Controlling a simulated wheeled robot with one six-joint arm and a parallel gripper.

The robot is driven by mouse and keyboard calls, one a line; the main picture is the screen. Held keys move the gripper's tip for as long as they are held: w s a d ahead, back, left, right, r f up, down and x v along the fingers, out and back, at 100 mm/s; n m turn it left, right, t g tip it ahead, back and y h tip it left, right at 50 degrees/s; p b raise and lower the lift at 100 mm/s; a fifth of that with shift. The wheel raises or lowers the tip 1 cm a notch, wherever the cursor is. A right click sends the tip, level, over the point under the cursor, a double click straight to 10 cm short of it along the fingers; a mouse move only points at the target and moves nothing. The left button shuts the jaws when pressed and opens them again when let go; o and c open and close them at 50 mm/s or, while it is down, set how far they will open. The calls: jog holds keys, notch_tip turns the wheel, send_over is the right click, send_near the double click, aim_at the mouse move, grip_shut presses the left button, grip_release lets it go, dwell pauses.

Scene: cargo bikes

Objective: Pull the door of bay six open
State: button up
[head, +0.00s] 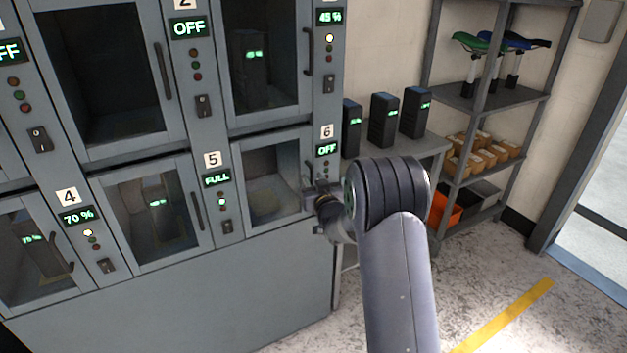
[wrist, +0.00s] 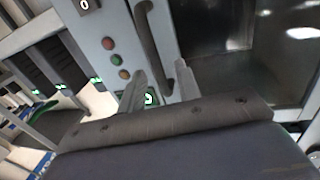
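The door of bay six (head: 262,168) is at the lower right of the grey cabinet and looks closed. Its window shows an empty bay. The 6 label (head: 326,132) and a green OFF display (head: 327,150) are at its upper right. The dark bar handle (wrist: 153,45) shows in the wrist view; in the head view my gripper largely hides it. My gripper (head: 312,182) is at the door's right edge, by the handle. In the wrist view its fingers (wrist: 160,88) are apart, with the handle's near end between them; I cannot tell whether they touch it.
Bay five's door (head: 150,212), left of bay six, looks closed with a battery inside. Several black batteries (head: 383,120) stand on a side table right of the cabinet. A shelf rack (head: 480,100) is behind it. Floor at the lower right is clear, with a yellow line (head: 510,315).

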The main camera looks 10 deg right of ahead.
jog(key=shift+w, duration=0.1)
jog(key=shift+c, duration=0.2)
grip_shut()
dwell(0.4)
